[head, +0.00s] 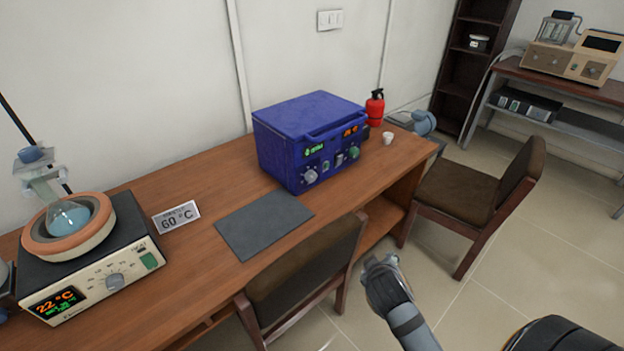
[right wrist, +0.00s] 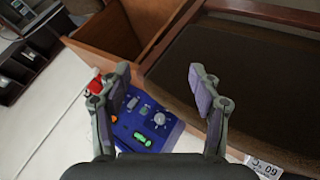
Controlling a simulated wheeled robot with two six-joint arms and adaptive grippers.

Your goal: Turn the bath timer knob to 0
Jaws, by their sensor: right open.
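A blue box-shaped bath (head: 310,135) with a lid and handle stands on the wooden desk. Its front has a small green display, an orange readout (head: 350,131), a large grey knob (head: 311,177) at the left and a green control (head: 354,152) at the right. I cannot tell which control is the timer or read its setting. My right gripper (head: 383,268) is open and empty, in front of the desk, well apart from the bath. In the right wrist view the bath's front (right wrist: 150,121) shows between and beyond the open fingers. My left gripper is not in view.
A brown chair (head: 300,275) stands at the desk, left of my right gripper; another chair (head: 462,190) stands at the right. A heater with a flask (head: 68,217), a 60 °C card (head: 177,217), a dark mat (head: 263,224) and a red extinguisher (head: 375,107) are on the desk.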

